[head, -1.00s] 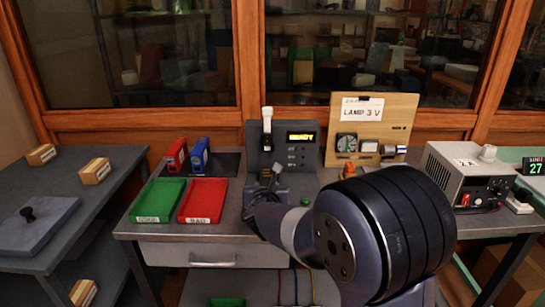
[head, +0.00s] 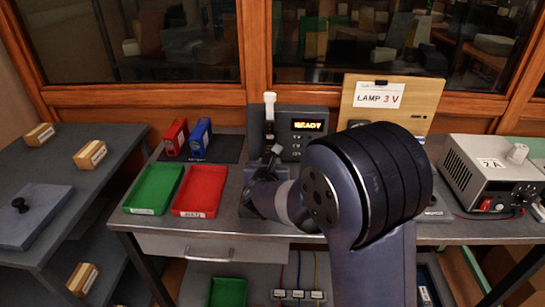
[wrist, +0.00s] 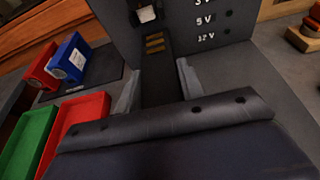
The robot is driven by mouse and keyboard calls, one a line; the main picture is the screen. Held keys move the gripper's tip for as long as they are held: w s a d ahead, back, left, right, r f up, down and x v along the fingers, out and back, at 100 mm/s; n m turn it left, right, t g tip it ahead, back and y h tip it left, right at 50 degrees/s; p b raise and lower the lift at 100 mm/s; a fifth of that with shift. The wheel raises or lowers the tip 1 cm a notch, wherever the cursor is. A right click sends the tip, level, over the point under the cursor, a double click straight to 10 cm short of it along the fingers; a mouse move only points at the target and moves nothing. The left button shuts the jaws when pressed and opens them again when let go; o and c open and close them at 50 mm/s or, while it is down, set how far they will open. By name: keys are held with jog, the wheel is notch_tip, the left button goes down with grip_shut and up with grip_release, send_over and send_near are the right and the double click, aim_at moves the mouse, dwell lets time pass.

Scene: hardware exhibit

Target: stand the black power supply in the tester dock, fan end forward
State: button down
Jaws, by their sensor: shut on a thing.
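My gripper (head: 268,168) is at the front of the grey tester (head: 307,143), whose display reads READY. In the wrist view my gripper (wrist: 156,88) has its two grey fingers on either side of a dark, narrow block, which I take for the black power supply (wrist: 156,90). It is shut on it. Gold-coloured strips show at the block's far end, close to the tester's front; I cannot tell which part they belong to. The fan end is not visible, nor whether the block touches the dock. My arm hides much of the dock in the head view.
A white-handled lever (head: 270,100) stands on the tester's left side. Left of it are a red tray (head: 200,212), a green tray (head: 153,211), and red (head: 176,135) and blue (head: 200,136) units on a dark mat. A wooden lamp board (head: 425,95) and grey bench supply (head: 480,160) are to the right.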

jog(key=shift+a, duration=0.2)
jog(key=shift+f, duration=0.1)
jog(key=shift+f+b, duration=0.1)
jog(key=shift+b, duration=0.25)
jog(key=c, duration=0.9)
grip_release()
jog(key=shift+s+r+p, duration=0.1)
jog(key=shift+r+p, duration=0.2)
jog(key=shift+p, duration=0.15)
jog(key=v, duration=1.1)
jog(key=shift+s+b, duration=0.3)
jog(key=shift+s, duration=0.15)
